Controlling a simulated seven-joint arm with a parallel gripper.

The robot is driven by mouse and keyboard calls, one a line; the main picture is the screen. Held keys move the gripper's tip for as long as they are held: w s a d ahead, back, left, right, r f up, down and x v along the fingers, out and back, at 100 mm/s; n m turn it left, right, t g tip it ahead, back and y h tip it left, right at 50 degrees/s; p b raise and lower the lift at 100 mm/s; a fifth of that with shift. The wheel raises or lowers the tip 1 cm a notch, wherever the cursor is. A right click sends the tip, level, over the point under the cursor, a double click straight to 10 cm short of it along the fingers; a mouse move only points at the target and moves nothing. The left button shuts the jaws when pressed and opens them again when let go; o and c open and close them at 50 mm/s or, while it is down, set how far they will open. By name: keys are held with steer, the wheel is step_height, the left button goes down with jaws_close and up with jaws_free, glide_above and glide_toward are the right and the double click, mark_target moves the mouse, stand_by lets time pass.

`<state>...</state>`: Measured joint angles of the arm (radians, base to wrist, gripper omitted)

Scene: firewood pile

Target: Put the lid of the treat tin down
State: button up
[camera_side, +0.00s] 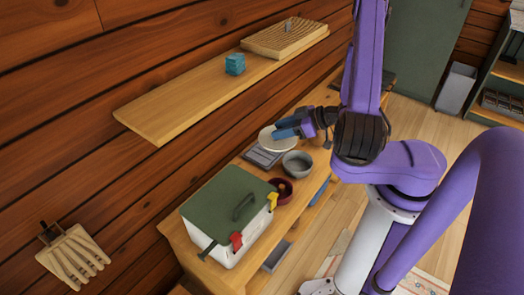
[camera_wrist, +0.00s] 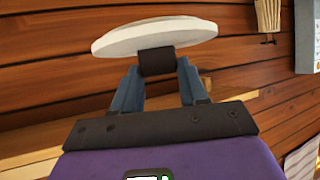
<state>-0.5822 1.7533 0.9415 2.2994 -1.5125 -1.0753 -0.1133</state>
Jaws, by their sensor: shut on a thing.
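The lid is a pale cream disc (camera_side: 281,146) with a dark knob, seen over the far part of the bench in the side view. In the wrist view the lid (camera_wrist: 155,38) fills the top middle, a little tilted, its dark knob between the blue fingers. My gripper (camera_wrist: 158,75) is shut on this knob; it also shows in the side view (camera_side: 284,130). A round grey open container (camera_side: 297,164) stands on the bench just below the lid in the picture. I cannot tell for sure that it is the treat tin.
A flat grey tray (camera_side: 261,157) lies left of the container. A dark red bowl (camera_side: 286,197) and a white box with a green lid (camera_side: 225,205) stand nearer. A wall shelf (camera_side: 190,98) holds a teal stack (camera_side: 235,64) and a slatted board (camera_side: 285,38).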

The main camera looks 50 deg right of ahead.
steer(key=w+a+r+n+y, duration=0.1)
steer(key=w+a+r, duration=0.4)
steer(key=a+r, duration=0.4)
steer(key=d+r+m+t+h, duration=0.1)
steer(key=d+r+m+h, duration=0.1)
steer(key=d+m+h, duration=0.45)
steer(key=w+d+f, duration=0.2)
steer(key=w+f, duration=0.3)
steer(key=f, duration=0.3)
steer(key=s+d+f+m+h, duration=0.1)
steer(key=s+f, duration=0.2)
steer(key=f, duration=0.7)
steer(key=s+d+f+h, duration=0.15)
steer(key=s+f, duration=0.25)
steer(key=f, duration=0.7)
steer(key=shift+y, duration=0.4)
steer(key=shift+w+d+f, duration=0.6)
steer(key=shift+w+f, duration=1.5)
steer(key=shift+w, duration=0.2)
steer(key=shift+w+d+f, duration=0.65)
steer(key=shift+w+f, duration=1.5)
steer(key=shift+w, duration=0.15)
steer(key=shift+w+d+f, duration=0.6)
steer(key=shift+w+f, duration=1.5)
steer(key=shift+w, duration=0.2)
